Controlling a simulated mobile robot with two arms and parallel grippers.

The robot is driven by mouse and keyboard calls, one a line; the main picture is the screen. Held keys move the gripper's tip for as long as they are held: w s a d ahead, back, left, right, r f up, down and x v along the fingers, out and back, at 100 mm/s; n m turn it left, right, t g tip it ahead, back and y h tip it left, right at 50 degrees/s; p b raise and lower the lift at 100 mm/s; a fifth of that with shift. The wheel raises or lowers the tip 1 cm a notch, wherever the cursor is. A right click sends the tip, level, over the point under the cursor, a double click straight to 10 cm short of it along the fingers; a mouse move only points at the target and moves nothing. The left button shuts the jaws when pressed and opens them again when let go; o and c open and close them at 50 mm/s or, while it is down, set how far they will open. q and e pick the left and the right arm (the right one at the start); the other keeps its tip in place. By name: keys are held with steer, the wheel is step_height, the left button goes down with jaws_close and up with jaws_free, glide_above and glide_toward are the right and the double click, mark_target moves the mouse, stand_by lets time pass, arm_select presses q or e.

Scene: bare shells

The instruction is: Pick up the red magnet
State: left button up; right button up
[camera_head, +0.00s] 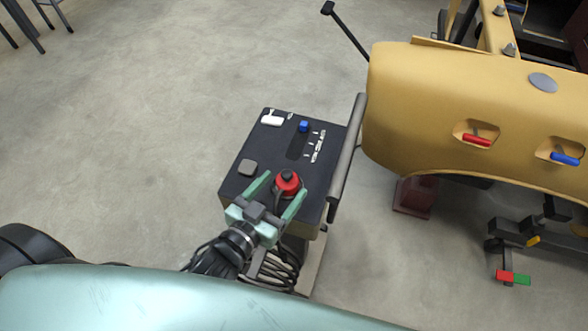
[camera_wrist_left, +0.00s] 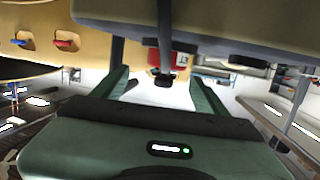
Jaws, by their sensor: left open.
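A round red piece with a dark knob on top (camera_head: 288,180), which I take for the red magnet, is at the near right of a black-topped control box (camera_head: 232,185). My left gripper (camera_head: 284,186) is open, with its pale green fingers on either side of the red piece. In the left wrist view, a red body with a dark knob (camera_wrist_left: 183,60) shows between and beyond the open fingers (camera_wrist_left: 158,76). I cannot tell whether either finger touches it. My right gripper is in neither view.
The control box carries a white switch (camera_head: 272,118), a blue knob (camera_head: 303,126) and a grey pad (camera_head: 248,167). A grey rail (camera_head: 346,150) runs along its right side. A yellow body (camera_head: 430,100) with red and blue handles stands at right.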

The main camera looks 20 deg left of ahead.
mark_target(294, 170)
arm_select(q)
steer(key=p+x, duration=0.1)
steer(key=x, duration=0.1)
steer(key=shift+w, duration=0.4)
steer(key=x, duration=0.2)
steer(key=p+x, duration=0.1)
steer(key=shift+w+a+f, duration=0.2)
steer(key=shift+w+f, duration=0.1)
steer(key=shift+f, duration=0.05)
steer(key=shift+w+d+f, duration=0.1)
steer(key=shift+w+f, duration=0.1)
steer(key=shift+w, duration=0.2)
steer(key=shift+s, duration=0.1)
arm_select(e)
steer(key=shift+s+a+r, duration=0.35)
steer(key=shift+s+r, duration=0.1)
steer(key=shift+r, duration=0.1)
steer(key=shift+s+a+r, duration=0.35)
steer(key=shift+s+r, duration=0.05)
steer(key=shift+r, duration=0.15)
arm_select(q)
steer(key=c, duration=1.5)
steer(key=shift+r, duration=0.1)
jaws_close()
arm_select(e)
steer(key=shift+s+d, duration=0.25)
